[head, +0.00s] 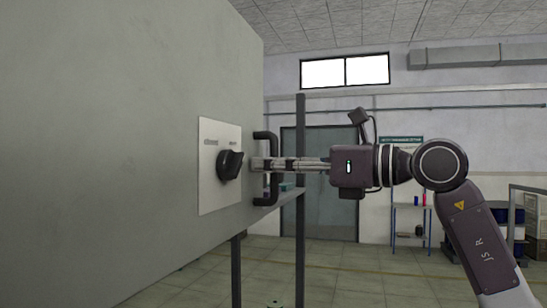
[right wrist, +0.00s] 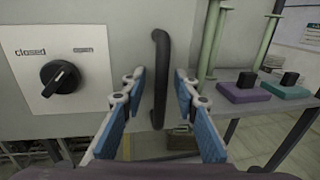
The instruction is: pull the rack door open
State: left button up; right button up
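The rack door (head: 120,130) is a large grey panel filling the left of the head view; its grey face also shows in the wrist view (right wrist: 105,25). Its black upright bar handle (right wrist: 161,75) is near the door's right edge and also shows in the head view (head: 274,190). My right gripper (right wrist: 160,80) is open, with its blue-padded fingers on either side of the handle and visible gaps to it. In the head view the right gripper (head: 262,163) reaches the handle from the right. My left gripper is not in view.
A black knob (right wrist: 60,77) on a white plate (right wrist: 27,60) marked "closed" sits left of the handle. Right of the door, a shelf carries a purple block (right wrist: 243,92) and a green block (right wrist: 289,90) beside green posts (right wrist: 211,40). Open floor (head: 350,280) lies behind.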

jog(key=shift+c, duration=0.2)
grip_shut()
dwell(0.3)
